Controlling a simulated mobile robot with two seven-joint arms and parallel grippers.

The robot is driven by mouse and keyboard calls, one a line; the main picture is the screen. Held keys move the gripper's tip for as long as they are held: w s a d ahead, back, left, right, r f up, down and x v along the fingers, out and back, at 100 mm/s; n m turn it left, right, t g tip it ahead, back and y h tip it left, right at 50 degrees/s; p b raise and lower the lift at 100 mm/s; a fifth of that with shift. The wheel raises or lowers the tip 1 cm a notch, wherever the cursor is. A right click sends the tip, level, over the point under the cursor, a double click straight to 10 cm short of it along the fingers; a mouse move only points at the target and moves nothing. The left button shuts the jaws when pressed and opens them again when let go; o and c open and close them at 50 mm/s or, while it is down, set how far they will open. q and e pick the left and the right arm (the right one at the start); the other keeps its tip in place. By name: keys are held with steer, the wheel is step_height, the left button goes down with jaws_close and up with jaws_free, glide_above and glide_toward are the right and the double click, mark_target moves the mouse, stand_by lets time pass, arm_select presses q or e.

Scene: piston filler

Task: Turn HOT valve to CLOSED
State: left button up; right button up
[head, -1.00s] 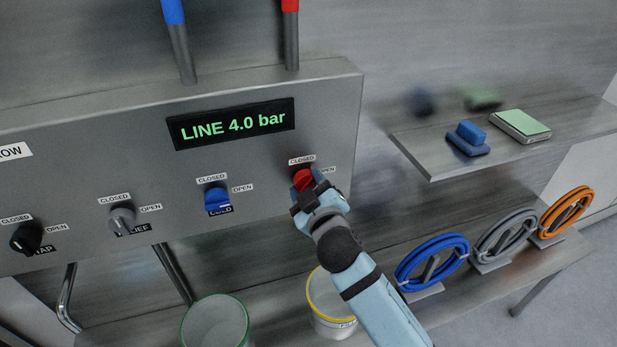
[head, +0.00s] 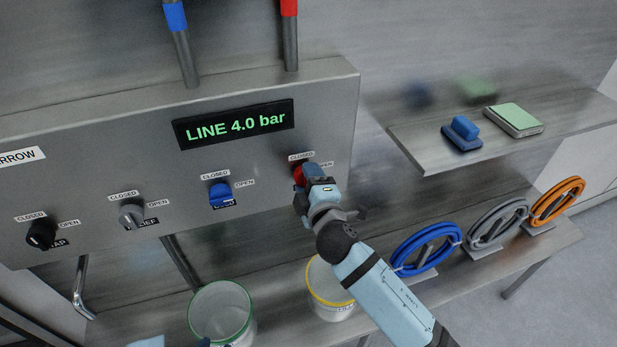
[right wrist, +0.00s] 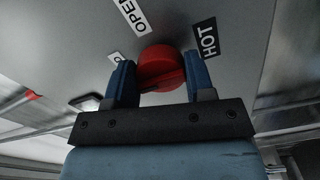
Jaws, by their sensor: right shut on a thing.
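The red HOT valve knob (head: 298,175) is at the right end of the grey panel, with a CLOSED label (head: 301,156) above it and an OPEN label (head: 326,164) to its right. My right gripper (head: 309,182) covers much of it in the head view. In the right wrist view the red knob (right wrist: 160,68) sits between the two blue fingers of my right gripper (right wrist: 152,84), which is shut on it. The HOT label (right wrist: 206,39) is beside it. The knob's pointing direction is hard to tell. Small blue parts at the head view's bottom edge may be my left arm.
The blue COLD knob (head: 220,194), a grey knob (head: 131,215) and a black knob (head: 41,233) are to the left. A display (head: 235,124) reads LINE 4.0 bar. Green-rimmed (head: 222,312) and yellow-rimmed (head: 328,292) buckets stand below. Coiled hoses (head: 427,249) are at right.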

steer(key=shift+r, duration=0.1)
stand_by(0.3)
steer(key=o, duration=0.8)
steer(key=shift+o, duration=0.6)
steer(key=shift+w, duration=0.1)
steer(key=b+v, duration=0.2)
steer(key=v, duration=1.2)
steer(key=shift+b, duration=0.4)
